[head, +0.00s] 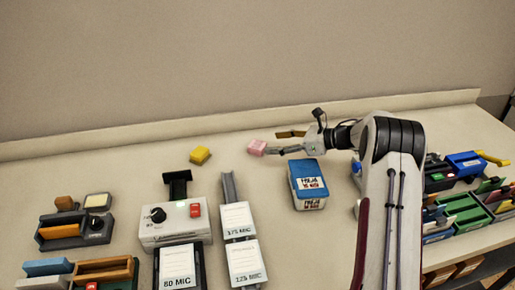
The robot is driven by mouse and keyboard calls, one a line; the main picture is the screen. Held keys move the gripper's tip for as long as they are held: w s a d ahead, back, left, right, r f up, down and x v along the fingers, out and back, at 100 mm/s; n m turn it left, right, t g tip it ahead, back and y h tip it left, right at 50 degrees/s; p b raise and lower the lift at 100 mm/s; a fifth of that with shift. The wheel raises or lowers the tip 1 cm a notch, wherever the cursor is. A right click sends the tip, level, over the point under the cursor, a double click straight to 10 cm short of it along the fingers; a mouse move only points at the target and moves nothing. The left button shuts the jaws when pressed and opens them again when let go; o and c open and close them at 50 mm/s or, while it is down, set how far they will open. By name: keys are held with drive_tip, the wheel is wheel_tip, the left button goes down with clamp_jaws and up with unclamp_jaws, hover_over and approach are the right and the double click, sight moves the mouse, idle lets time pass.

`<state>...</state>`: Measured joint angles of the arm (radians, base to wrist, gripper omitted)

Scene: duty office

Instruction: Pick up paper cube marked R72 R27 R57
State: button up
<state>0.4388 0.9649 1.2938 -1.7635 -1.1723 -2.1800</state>
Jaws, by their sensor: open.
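A small pink block (257,147) and a small yellow block (199,155) sit on the worktop at the back middle. Both look like paper cubes, but no R72 R27 R57 marking is readable on either. My gripper (273,143) reaches in from the right, its fingers apart and pointing left. Its fingertips are just right of the pink block. The lower finger's tip is very near the block; I cannot tell whether they touch. Nothing shows between the fingers. The yellow block is farther left, clear of my gripper.
A blue box with white labels (308,181) lies just below my gripper. A grey device with a dial (176,224) and labelled packs (245,262) stand in front left. Coloured bins (461,212) are at the right. The worktop around the yellow block is clear.

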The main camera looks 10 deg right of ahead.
sight(257, 144)
drive_tip(key=shift+x, duration=1.25)
drive_tip(key=shift+a, duration=0.1)
drive_tip(key=shift+x, duration=2.55)
drive_tip(key=c, duration=1.2)
